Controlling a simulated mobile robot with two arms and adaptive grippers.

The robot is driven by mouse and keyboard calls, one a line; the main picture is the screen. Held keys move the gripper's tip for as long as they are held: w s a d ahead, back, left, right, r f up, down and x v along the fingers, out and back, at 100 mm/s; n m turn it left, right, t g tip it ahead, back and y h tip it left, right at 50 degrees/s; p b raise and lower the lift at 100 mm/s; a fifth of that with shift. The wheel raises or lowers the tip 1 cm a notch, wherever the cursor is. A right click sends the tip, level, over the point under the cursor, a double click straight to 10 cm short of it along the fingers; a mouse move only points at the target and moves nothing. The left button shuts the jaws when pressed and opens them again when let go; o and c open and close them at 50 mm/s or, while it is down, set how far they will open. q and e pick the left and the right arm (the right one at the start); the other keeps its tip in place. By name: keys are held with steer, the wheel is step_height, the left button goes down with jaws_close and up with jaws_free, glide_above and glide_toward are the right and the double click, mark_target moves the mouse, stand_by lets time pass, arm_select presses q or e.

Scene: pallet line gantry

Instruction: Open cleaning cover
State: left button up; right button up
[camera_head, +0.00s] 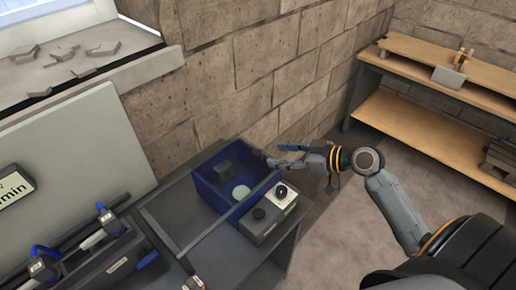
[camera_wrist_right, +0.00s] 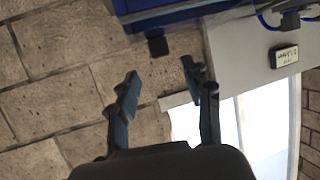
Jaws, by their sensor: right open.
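I cannot tell for sure which part is the cleaning cover. My right gripper (camera_head: 275,155) is open and empty at the box's far right corner, its fingers pointing left. I cannot tell if it touches the box. In the right wrist view the open fingers (camera_wrist_right: 160,85) have the stone wall behind them. A blue body (camera_wrist_right: 165,14) with a small dark block (camera_wrist_right: 157,46) shows beyond them. My left gripper is out of view.
A grey control box (camera_head: 262,220) with a black knob and a lighter panel (camera_head: 282,195) adjoin the blue box. Black and blue fittings (camera_head: 105,220) lie at left by a tilted grey panel (camera_head: 80,150). A wooden shelf (camera_head: 430,130) stands at right. Floor between is clear.

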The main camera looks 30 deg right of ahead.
mark_target(259, 153)
steer(key=p+x, duration=0.1)
steer(key=x, duration=0.5)
steer(key=shift+w+a+p, duration=0.25)
steer(key=shift+w+p, duration=0.05)
steer(key=shift+p, duration=0.05)
steer(key=shift+w+a+f, duration=0.35)
steer(key=shift+w+f, duration=0.05)
steer(key=shift+w, duration=0.05)
jaws_close()
